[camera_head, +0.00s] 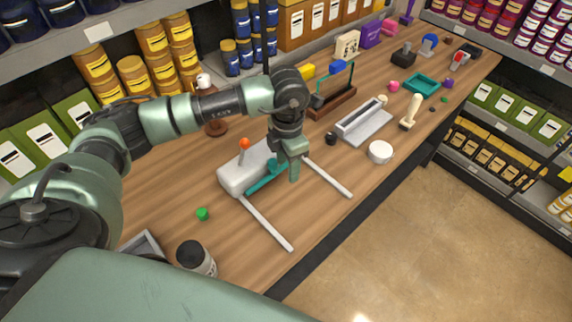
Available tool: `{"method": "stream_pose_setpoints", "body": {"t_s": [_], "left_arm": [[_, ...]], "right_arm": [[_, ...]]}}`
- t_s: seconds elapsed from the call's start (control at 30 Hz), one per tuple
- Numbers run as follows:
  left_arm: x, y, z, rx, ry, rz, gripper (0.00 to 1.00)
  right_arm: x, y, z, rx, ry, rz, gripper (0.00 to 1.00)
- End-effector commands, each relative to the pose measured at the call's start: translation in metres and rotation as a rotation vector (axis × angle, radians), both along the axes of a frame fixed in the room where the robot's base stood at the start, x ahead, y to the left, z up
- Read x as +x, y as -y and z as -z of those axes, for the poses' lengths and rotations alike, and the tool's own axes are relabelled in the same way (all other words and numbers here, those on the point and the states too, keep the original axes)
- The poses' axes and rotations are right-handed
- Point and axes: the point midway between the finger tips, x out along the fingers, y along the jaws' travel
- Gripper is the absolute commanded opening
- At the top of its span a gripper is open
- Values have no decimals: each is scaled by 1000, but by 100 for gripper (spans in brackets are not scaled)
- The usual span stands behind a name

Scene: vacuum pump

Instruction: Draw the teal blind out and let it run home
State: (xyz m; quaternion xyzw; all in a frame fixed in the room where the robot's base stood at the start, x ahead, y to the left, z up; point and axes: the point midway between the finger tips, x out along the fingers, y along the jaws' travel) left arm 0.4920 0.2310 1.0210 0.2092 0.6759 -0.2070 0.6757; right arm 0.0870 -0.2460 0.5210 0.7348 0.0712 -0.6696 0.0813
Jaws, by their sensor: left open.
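A white housing (236,173) lies on the wooden counter with a lever topped by an orange ball (244,143). The teal blind (262,181) shows as a short strip along the housing's front side, so it is drawn in or nearly so. Two pale rails (268,226) run from the housing toward the counter's front edge. My left gripper (291,173) points down at the right part of the teal strip, open. It hides part of the strip and housing; I cannot tell whether it touches the blind. My right gripper is not in view.
A green piece (202,214) and a dark-lidded jar (195,258) stand at the near left. A grey tray (364,124), a white round pot (380,152) and a brown stand (332,104) are to the right. The counter between the rails is clear.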

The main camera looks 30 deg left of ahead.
Motion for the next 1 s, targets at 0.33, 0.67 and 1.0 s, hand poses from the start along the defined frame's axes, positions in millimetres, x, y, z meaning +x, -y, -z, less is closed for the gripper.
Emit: {"method": "stream_pose_setpoints", "body": {"t_s": [0.33,0.67,1.0], "left_arm": [[0,-1,26,2,0,-1,48],[0,-1,26,1,0,-1,6],[0,-1,26,1,1,0,0]], "right_arm": [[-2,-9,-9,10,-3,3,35],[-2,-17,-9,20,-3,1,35],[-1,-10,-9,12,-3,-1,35]]}}
